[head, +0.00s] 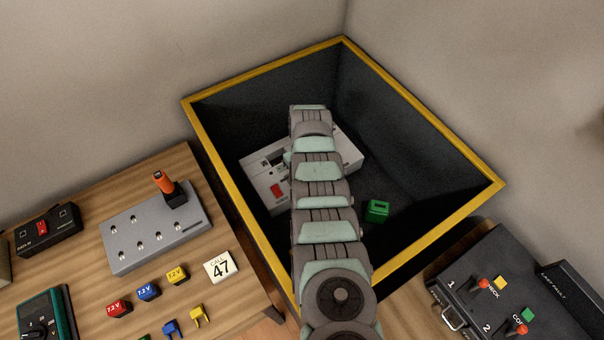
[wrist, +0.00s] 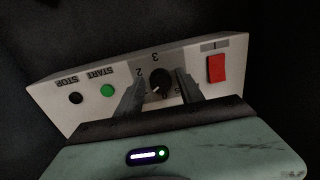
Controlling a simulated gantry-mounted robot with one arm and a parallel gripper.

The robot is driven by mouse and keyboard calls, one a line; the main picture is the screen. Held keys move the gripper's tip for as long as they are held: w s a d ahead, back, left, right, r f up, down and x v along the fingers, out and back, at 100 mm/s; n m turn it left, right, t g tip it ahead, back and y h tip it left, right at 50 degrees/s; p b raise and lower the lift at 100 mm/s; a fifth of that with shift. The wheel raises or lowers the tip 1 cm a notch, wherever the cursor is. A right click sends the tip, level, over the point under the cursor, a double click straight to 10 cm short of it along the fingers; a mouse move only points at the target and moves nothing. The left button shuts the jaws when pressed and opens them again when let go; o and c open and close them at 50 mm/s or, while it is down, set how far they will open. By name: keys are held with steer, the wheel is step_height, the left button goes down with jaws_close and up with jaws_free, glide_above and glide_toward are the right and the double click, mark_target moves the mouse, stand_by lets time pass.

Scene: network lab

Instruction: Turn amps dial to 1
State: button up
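The amps dial (wrist: 160,82) is a dark round knob on a pale grey panel (wrist: 100,72). Numbers ring it; I make out 2 to its left and 3 above it. A small white mark shows on the knob's lower left. My gripper (wrist: 159,84) has one finger on each side of the knob, apart from each other, with slight gaps seeming to show. In the head view the grey-white unit (head: 262,180) lies inside the dark bin, and my arm hides the dial and the gripper there.
The panel also has a red rocker switch (wrist: 216,68), a green START button (wrist: 108,90) and a black STOP button (wrist: 76,98). The yellow-rimmed bin (head: 430,115) has high walls around the unit. A green block (head: 377,210) lies on its floor.

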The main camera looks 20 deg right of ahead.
steer(key=shift+o, duration=0.4)
steer(key=shift+r+p, duration=0.45)
steer(key=shift+r, duration=0.15)
step_height(320, 180, up, 10)
steer(key=p, duration=0.2)
steer(key=shift+d+f+p, duration=0.2)
steer(key=shift+d+p, duration=0.05)
steer(key=shift+p, duration=0.05)
